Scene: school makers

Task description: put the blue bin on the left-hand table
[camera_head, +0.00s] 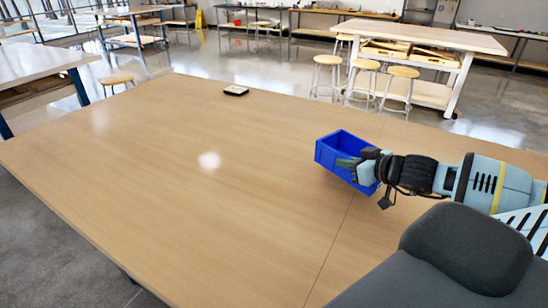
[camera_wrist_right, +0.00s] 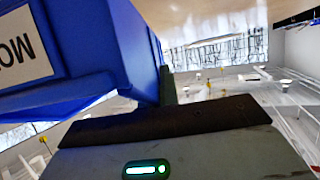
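The blue bin (camera_head: 345,151) is at the right part of the large wooden table (camera_head: 190,190). Its open top shows, and it looks slightly tilted; I cannot tell whether its base touches the table. My right gripper (camera_head: 362,166) comes in from the right and is closed on the bin's near right side, hiding part of it. In the right wrist view the bin (camera_wrist_right: 75,45) fills the upper left, with a white label, and a dark finger (camera_wrist_right: 168,88) lies against it. My left gripper is not in view.
Another table (camera_head: 40,62) stands at the far left. A light workbench (camera_head: 420,36) with several stools stands behind, at right. The wooden table's middle and left are clear.

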